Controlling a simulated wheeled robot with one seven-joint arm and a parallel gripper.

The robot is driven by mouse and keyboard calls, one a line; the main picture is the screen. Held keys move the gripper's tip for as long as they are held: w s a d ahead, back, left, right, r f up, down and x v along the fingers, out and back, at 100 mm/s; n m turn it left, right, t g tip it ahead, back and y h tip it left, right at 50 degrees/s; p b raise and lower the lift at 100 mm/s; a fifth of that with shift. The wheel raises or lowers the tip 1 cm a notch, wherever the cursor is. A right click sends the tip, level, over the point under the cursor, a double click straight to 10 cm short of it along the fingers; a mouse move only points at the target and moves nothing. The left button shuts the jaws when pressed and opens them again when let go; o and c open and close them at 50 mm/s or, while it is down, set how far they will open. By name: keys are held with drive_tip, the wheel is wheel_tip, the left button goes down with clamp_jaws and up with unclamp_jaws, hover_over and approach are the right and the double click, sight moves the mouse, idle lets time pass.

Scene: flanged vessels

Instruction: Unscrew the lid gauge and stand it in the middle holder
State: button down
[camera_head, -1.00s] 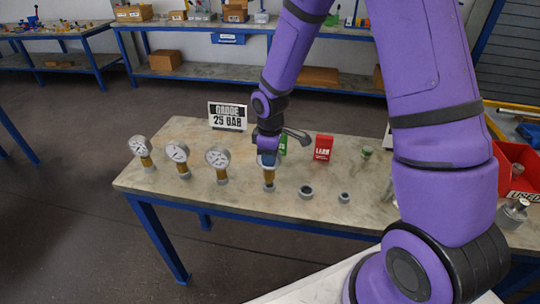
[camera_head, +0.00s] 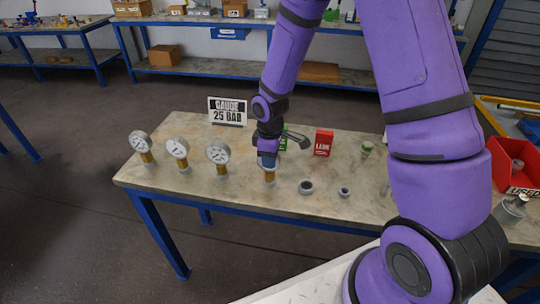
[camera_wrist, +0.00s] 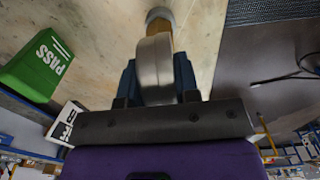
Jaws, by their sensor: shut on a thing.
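My gripper (camera_head: 268,160) is shut on a round gauge, low over the table. In the wrist view, the gauge (camera_wrist: 155,68) sits edge-on between the blue fingers. Its brass stem (camera_head: 269,177) points down to a grey ring holder (camera_head: 269,184); whether it is fully seated I cannot tell. The held gauge's dial face is hidden. To the right are a wider grey ring (camera_head: 306,187) and a smaller one (camera_head: 344,192), both empty. Three gauges stand upright to the left: the far left one (camera_head: 140,141), one beside it (camera_head: 177,148) and a nearer one (camera_head: 218,153).
A sign (camera_head: 228,111) reads gauge 25 bad. A green card (camera_head: 283,140), red card (camera_head: 323,143) and small green-topped item (camera_head: 367,149) stand behind. A red bin (camera_head: 512,165) and grey metal part (camera_head: 511,209) are at right. The table's front left is clear.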

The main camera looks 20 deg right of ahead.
drive_tip(key=c, duration=0.8)
unclamp_jaws()
wheel_tip(320, 180, up, 11)
drive_tip(key=shift+r, duration=0.1)
drive_tip(key=s+d+r+m+t, duration=0.1)
drive_tip(key=s+d+r+m, duration=0.15)
drive_tip(key=s+r, duration=0.4)
drive_tip(key=s+d+r+m+t, duration=0.1)
drive_tip(key=s+d+r+m, duration=0.15)
drive_tip(key=r, duration=0.65)
drive_tip(key=s+r+m+t, duration=0.1)
drive_tip(key=s+r+m, duration=0.1)
drive_tip(key=s, duration=0.3)
drive_tip(key=s+d+r+m+t, duration=0.1)
drive_tip(key=s+r+m, duration=0.1)
drive_tip(key=s, duration=0.3)
drive_tip(key=s+r+m+t, duration=0.1)
drive_tip(key=s+r+m, duration=0.1)
drive_tip(key=s+r, duration=0.2)
drive_tip(key=shift+s+d+r, duration=0.1)
drive_tip(key=shift+s+d, duration=0.1)
drive_tip(key=shift+s, duration=0.3)
drive_tip(key=shift+s+d+r, duration=0.1)
drive_tip(key=shift+s+d, duration=0.05)
drive_tip(key=shift+s, duration=0.35)
